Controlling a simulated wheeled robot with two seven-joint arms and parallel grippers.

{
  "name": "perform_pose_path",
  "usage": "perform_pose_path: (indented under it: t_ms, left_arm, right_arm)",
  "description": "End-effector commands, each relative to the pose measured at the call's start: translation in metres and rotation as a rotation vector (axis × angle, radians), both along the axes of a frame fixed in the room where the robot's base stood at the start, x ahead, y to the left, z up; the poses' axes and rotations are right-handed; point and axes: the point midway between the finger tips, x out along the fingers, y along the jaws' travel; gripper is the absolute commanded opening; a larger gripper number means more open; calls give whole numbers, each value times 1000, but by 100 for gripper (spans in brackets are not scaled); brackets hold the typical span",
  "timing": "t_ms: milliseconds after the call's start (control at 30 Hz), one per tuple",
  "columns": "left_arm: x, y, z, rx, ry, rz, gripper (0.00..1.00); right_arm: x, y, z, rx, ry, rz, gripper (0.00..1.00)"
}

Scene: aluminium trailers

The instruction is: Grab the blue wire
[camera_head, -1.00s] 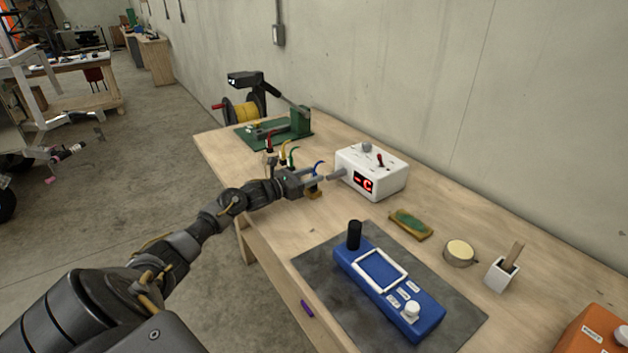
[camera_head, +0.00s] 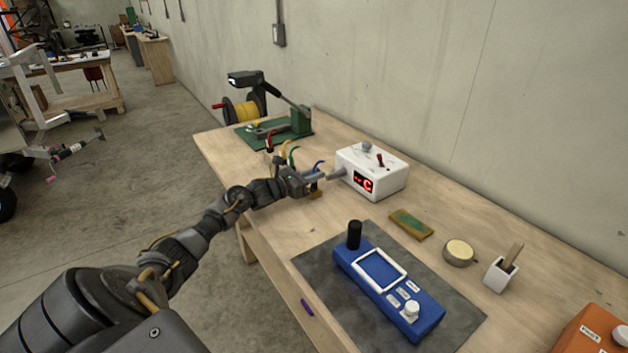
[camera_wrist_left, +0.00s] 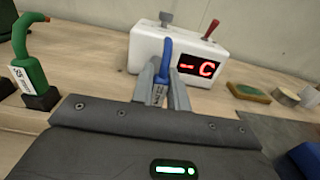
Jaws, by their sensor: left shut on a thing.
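The blue wire (camera_head: 317,167) stands upright from a small holder at the middle of the workbench, with its top bent over. It also shows in the left wrist view (camera_wrist_left: 167,55), between the two fingers. My left gripper (camera_head: 312,179) is at the wire, and in the left wrist view the fingers (camera_wrist_left: 161,88) are shut on it, around its labelled lower part. The wire's base is hidden behind the gripper. My right gripper is in neither view.
A green wire (camera_wrist_left: 30,60) stands left of the fingers, with yellow and red wires (camera_head: 268,142) beyond. A white box (camera_head: 372,171) with a red display is just behind the blue wire. A blue meter (camera_head: 390,290) lies on a dark mat (camera_head: 460,312) nearer me.

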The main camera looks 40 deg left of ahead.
Motion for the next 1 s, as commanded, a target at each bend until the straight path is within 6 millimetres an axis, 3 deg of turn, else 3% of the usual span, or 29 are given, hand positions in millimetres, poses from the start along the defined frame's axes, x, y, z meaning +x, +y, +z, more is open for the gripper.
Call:
perform_pose_path:
  t_ms: [167,367,633,1000]
  left_arm:
    - [0,1,6,3,-1,0,0]
    - [-3,-1,32,6,-2,-2,0]
    - [-41,-30,86,9,-3,-4,0]
    - [-99,-72,119,3,0,-2,0]
  right_arm:
    - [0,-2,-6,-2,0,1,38]
    - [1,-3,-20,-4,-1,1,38]
    - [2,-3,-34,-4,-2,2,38]
    - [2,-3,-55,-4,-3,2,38]
